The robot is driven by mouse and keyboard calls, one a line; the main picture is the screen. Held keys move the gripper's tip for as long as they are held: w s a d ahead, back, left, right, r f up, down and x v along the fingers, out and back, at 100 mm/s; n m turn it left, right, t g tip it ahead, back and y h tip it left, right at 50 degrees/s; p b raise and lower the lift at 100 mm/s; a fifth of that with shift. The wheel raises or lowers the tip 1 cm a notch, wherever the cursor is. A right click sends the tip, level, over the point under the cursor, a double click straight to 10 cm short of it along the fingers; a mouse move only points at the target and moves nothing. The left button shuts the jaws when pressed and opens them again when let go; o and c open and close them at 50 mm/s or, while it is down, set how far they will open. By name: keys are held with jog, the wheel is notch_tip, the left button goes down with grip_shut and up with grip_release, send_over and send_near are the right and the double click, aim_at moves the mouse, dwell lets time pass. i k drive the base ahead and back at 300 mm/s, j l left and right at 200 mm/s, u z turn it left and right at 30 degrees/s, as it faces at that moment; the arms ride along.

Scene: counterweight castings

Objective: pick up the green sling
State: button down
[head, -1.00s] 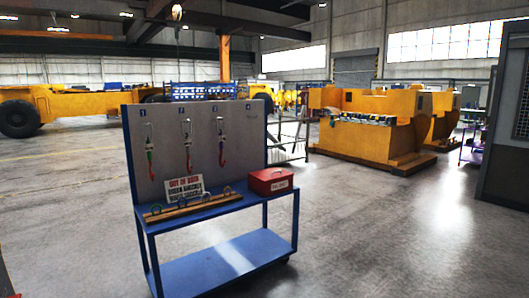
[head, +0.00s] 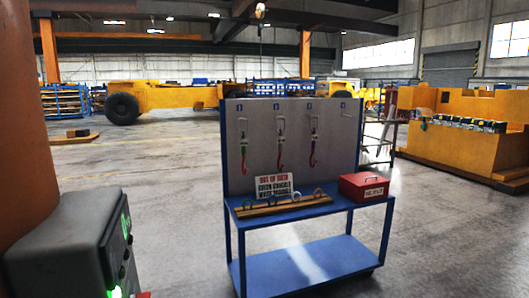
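Three slings hang in a row on the grey upright panel (head: 345,150) of a blue workbench, under numbered labels. The left sling (head: 243,148) has a green part at mid-length and a red lower end; it is the one that shows green. The middle sling (head: 281,145) and the right sling (head: 314,142) show white upper parts and red lower ends. The fourth place, at the right, holds no sling. Fine details are too small to tell. My gripper is not in view.
The blue bench top (head: 330,208) carries a lettered sign (head: 274,187), a wooden bar (head: 285,206) with several rings, and a red box (head: 363,187). A grey box (head: 75,245) with a green light and an orange column (head: 22,120) stand close at left. Floor between is clear.

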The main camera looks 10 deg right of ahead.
aim_at(244, 141)
jog(key=i, duration=0.65)
jog(key=i+u, duration=0.1)
jog(key=i, duration=0.55)
jog(key=i+l+u, duration=0.1)
jog(key=i, duration=0.55)
jog(key=i+l, duration=0.15)
jog(key=i, duration=0.5)
jog(key=i+l+u, duration=0.1)
jog(key=i, duration=0.55)
jog(key=i+l, duration=0.15)
jog(key=i, duration=0.5)
jog(key=u, duration=0.05)
